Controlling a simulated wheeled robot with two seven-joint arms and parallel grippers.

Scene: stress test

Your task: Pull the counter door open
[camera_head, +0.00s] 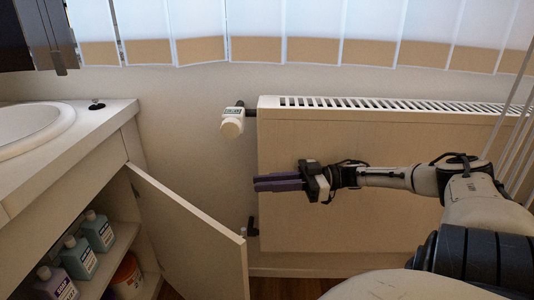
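The counter door (190,238) is pale and stands swung open from the counter (85,150) at the left. Its free edge points toward the middle of the picture, and a small handle or catch shows near its top corner. The shelves behind it are in view. My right gripper (255,183) has purple fingers pointing left, lying close together with nothing visible between them. It is above and to the right of the door's free edge, apart from it, in front of the radiator. My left gripper is not in view.
Several bottles (78,258) stand on the shelf inside, with an orange tub (126,277) lower down. A sink (30,122) is set in the counter top. A radiator (385,235) with a white valve (232,125) fills the wall at the right, under blinds (310,35).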

